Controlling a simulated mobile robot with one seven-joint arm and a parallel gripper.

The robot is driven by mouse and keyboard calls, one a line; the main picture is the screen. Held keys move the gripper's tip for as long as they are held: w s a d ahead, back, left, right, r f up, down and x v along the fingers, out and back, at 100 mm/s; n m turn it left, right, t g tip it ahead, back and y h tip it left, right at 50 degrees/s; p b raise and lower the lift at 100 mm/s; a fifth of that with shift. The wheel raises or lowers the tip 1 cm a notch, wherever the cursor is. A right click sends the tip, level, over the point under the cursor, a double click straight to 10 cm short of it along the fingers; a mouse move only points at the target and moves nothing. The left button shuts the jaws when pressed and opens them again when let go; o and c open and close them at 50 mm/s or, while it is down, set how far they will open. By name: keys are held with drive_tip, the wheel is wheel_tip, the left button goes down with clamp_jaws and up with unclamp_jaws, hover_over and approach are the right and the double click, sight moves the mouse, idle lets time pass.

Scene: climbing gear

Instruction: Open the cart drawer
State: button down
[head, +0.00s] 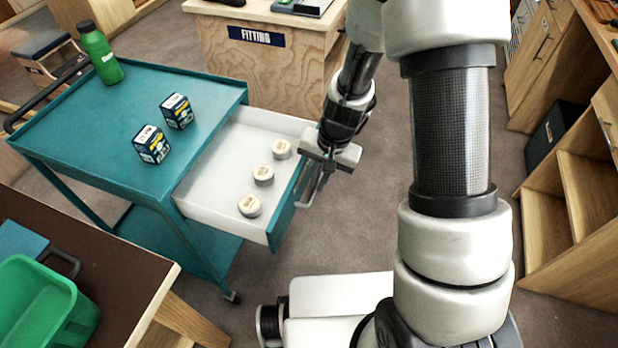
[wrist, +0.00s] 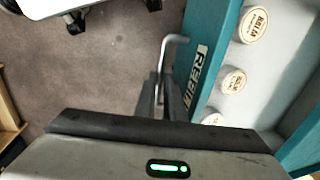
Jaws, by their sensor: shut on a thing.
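The teal cart (head: 95,115) stands at the left in the head view. Its drawer (head: 215,178) is pulled out toward the right, with a white inside and a teal front (head: 285,213). Three round tins (head: 263,174) sit in a row in it. My gripper (head: 318,180) is at the outer side of the drawer front, its fingers partly hidden. In the wrist view the fingers (wrist: 168,98) are shut on the grey bar handle (wrist: 163,62), beside the teal drawer front (wrist: 205,50). The tins (wrist: 235,78) show there too.
Two small boxes (head: 151,144) and a green bottle (head: 100,53) stand on the cart top. A wooden fitting counter (head: 265,70) is behind the drawer. A brown table with a green bin (head: 45,305) is at front left. Wooden shelves (head: 570,200) stand at right; grey floor lies between.

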idle(0.3)
drive_tip(key=c, duration=1.8)
unclamp_jaws()
drive_tip(key=shift+c, duration=0.2)
drive_tip(key=s+d+r+p, duration=0.1)
drive_tip(key=d+r+p, duration=0.2)
drive_tip(key=r, duration=1.4)
drive_tip(key=shift+p, duration=0.55)
drive_tip(key=shift+s+r, duration=0.1)
drive_tip(key=shift+r, duration=0.05)
drive_tip(key=s+d+r+n+t+h, duration=0.1)
drive_tip(key=s+d+r+n+t, duration=0.15)
drive_tip(key=s+r, duration=0.6)
drive_tip(key=s+d+r+n+t+h, duration=0.15)
drive_tip(key=s+d+r, duration=0.25)
drive_tip(key=s+r, duration=0.4)
wheel_tip(320, 180, up, 14)
drive_tip(key=w+p, duration=0.1)
drive_tip(key=p, duration=1.1)
drive_tip(key=shift+w+a+t+p, duration=0.2)
drive_tip(key=shift+t+p, duration=0.15)
drive_tip(key=shift+t, duration=0.05)
